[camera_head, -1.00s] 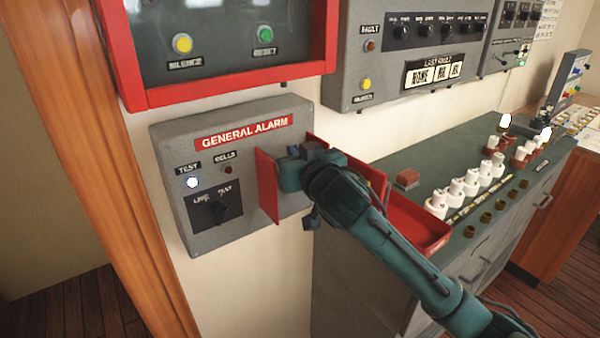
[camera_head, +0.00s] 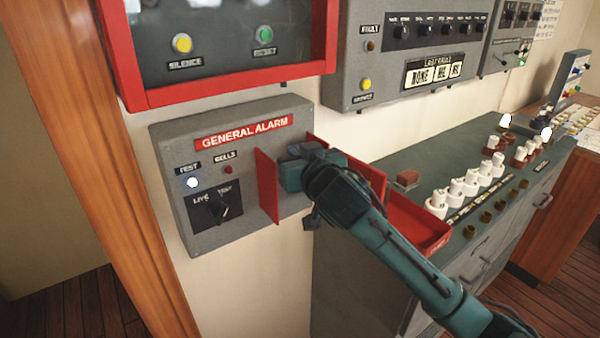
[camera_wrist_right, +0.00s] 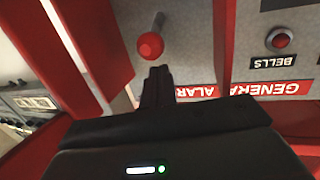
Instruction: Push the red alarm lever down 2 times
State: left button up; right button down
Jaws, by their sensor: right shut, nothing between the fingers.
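The grey general alarm box (camera_head: 180,150) is on the wall, with two red side guards (camera_head: 267,187). My right gripper (camera_head: 296,160) is between the guards, at the box's right part, and hides the lever in the head view. In the right wrist view, which shows the label upside down, the red ball knob of the alarm lever (camera_wrist_right: 150,45) is on its metal stem. The shut, empty fingertips of my right gripper (camera_wrist_right: 160,71) are just beside the knob, on the label side. I cannot tell whether they touch it. My left gripper is not in view.
The box has a rotary switch (camera_head: 216,207) and a lit test lamp (camera_head: 193,182). A red-framed panel (camera_head: 225,92) hangs just above. A counter (camera_head: 400,165) with white knobs (camera_head: 470,182) and a red tray (camera_head: 432,240) stands to the right.

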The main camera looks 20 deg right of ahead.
dwell(0.3)
jog(key=shift+f, duration=0.2)
jog(key=shift+f+b, duration=1.15)
jog(key=shift+f, duration=0.4)
jog(key=shift+f+b, duration=0.35)
jog(key=shift+f, duration=0.55)
jog(key=shift+r+p, duration=2.5)
jog(key=shift+r, duration=0.1)
